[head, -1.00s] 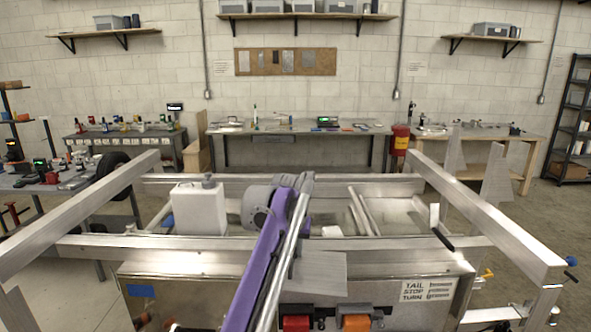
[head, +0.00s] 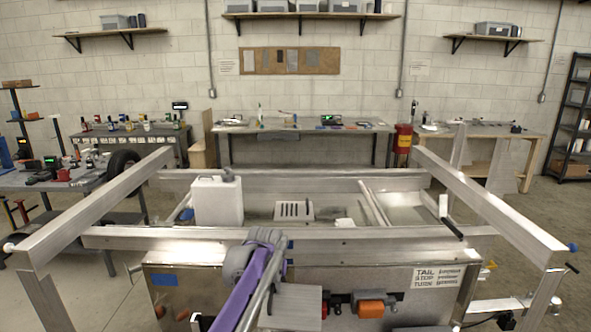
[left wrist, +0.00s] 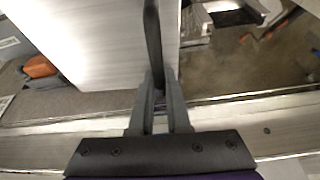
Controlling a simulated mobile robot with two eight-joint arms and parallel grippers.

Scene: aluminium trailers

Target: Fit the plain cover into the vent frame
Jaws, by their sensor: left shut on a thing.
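A plain grey flat plate, the plain cover (head: 292,305), shows just right of my left arm, in front of the trailer's tail panel. In the left wrist view the cover (left wrist: 85,40) fills the upper left. My left gripper (left wrist: 157,85) is shut on it, at a dark narrow strip that stands out from its face. In the head view my own arm hides the fingertips. A pale slotted piece (head: 294,210) lies inside the trailer frame; I cannot tell whether it belongs to the vent frame. My right gripper is not in view.
Aluminium rails (head: 330,240) cross close beyond my arm. A white jug (head: 217,203) stands inside the frame at left. Red and orange lamps (head: 370,308) and a labelled plate (head: 437,278) sit on the tail panel. Benches (head: 300,128) line the back wall.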

